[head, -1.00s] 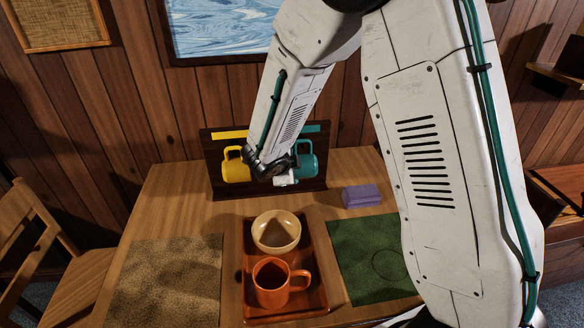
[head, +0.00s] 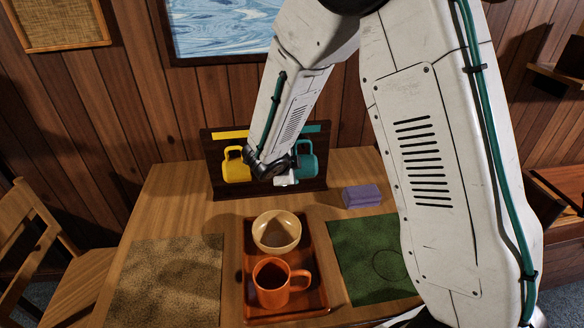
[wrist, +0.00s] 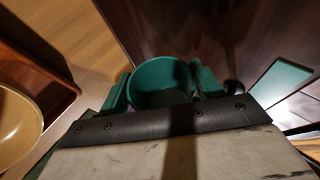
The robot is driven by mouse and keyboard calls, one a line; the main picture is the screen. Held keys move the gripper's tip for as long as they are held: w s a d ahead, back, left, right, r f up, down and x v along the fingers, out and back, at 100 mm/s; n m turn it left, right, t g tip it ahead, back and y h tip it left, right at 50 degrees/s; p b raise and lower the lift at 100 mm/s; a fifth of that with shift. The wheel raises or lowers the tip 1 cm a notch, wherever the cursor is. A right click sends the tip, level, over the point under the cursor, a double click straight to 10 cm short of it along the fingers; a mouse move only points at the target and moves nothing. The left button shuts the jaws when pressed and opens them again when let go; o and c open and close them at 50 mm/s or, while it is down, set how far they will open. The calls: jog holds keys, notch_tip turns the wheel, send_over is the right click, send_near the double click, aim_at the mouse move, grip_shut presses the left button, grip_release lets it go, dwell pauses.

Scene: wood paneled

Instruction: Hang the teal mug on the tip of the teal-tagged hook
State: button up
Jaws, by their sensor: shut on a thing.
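The teal mug (head: 307,165) is at the right half of the dark rack board (head: 262,142), below the teal tag (head: 303,129). My gripper (head: 287,180) is shut on the mug from its left side, partly hidden behind my wrist. In the wrist view the mug (wrist: 162,82) sits between the two fingers, and the teal tag (wrist: 281,83) is to its right. The teal-tagged hook is not clearly visible, and I cannot tell whether the handle is on it.
A yellow mug (head: 236,169) is at the rack's left, under a yellow tag (head: 230,135). A purple block (head: 361,196) lies on the table to the right. A red tray (head: 312,306) in front holds a tan bowl (head: 276,232) and an orange mug (head: 272,283).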

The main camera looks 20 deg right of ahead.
jog(key=shift+f, duration=0.15)
jog(key=o, duration=1.2)
jog(key=shift+c, duration=0.2)
